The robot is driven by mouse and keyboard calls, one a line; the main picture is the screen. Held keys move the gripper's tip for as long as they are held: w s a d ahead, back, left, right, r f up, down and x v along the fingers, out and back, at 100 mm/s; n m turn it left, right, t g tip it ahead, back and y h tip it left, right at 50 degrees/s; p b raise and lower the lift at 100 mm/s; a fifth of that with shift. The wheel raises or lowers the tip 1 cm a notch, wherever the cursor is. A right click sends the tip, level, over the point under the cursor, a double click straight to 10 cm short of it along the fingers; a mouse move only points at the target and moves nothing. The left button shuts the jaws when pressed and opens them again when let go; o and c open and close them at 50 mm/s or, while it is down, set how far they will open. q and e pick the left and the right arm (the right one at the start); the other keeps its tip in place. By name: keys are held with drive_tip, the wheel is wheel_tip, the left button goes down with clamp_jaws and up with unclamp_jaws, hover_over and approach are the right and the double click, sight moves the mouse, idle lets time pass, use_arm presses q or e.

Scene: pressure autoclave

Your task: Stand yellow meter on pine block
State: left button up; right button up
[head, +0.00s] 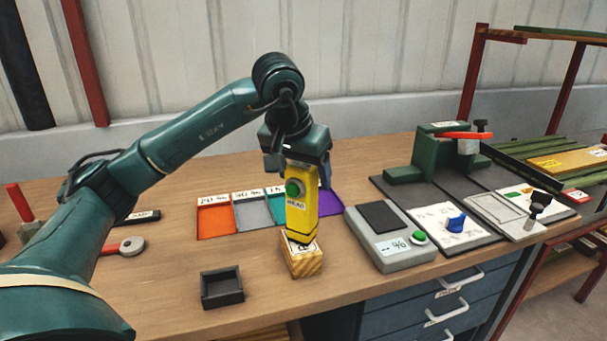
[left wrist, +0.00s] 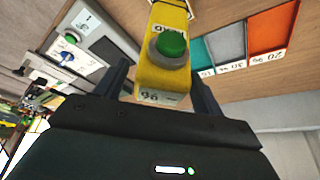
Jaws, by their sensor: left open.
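The yellow meter (head: 301,205) is a tall yellow body with a green round button and a small label. It stands upright, or nearly so, on the pine block (head: 305,263), a small striped wooden block on the bench. My left gripper (head: 298,166) is at the meter's top with its fingers open. In the left wrist view the yellow meter (left wrist: 166,60) lies between the two spread fingers (left wrist: 160,90), with gaps at its sides. The meter hides part of the block's top. My right gripper is not in view.
Coloured trays, orange (head: 216,217) to purple (head: 328,202), lie behind the meter. A grey scale (head: 388,238) stands close on the right. A small black open box (head: 222,289) is at front left. A green clamp fixture (head: 440,150) stands further right.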

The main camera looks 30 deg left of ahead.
use_arm(q)
drive_tip(key=v, duration=1.1)
drive_tip(key=s+d+f+n+g+h, duration=0.1)
drive_tip(key=s+d+f+g+h, duration=0.1)
drive_tip(key=d+f+h, duration=0.5)
drive_tip(key=s+d+f+n+g+h, duration=0.2)
drive_tip(key=d+f+g, duration=0.15)
drive_tip(key=d, duration=0.85)
drive_tip(key=s+d+r+n+h, duration=0.1)
drive_tip(key=s+d+n+h, duration=0.4)
drive_tip(key=d+n+h, duration=0.65)
drive_tip(key=w+a+f+m+t+y, duration=0.2)
drive_tip(key=a+f+m+t+y, duration=0.3)
drive_tip(key=m+t, duration=0.85)
drive_tip(key=w+a+f+m+t+y, duration=0.2)
drive_tip(key=a+f+m+t+y, duration=0.35)
drive_tip(key=m, duration=1.45)
drive_tip(key=s+a+f+n+g+y, duration=0.1)
drive_tip(key=s+f+n+g, duration=0.1)
drive_tip(key=f+n, duration=0.3)
drive_tip(key=s+f+n+g+y, duration=0.2)
drive_tip(key=s+f+n, duration=0.3)
drive_tip(key=f, duration=0.4)
drive_tip(key=s+a+f+n+g+y, duration=0.1)
drive_tip(key=s+f+n+g+y, duration=0.1)
drive_tip(key=f+n, duration=0.3)
drive_tip(key=shift+s+a+f+n+p, duration=0.3)
drive_tip(key=shift+s+a+f+p, duration=0.1)
drive_tip(key=shift+s+f, duration=0.5)
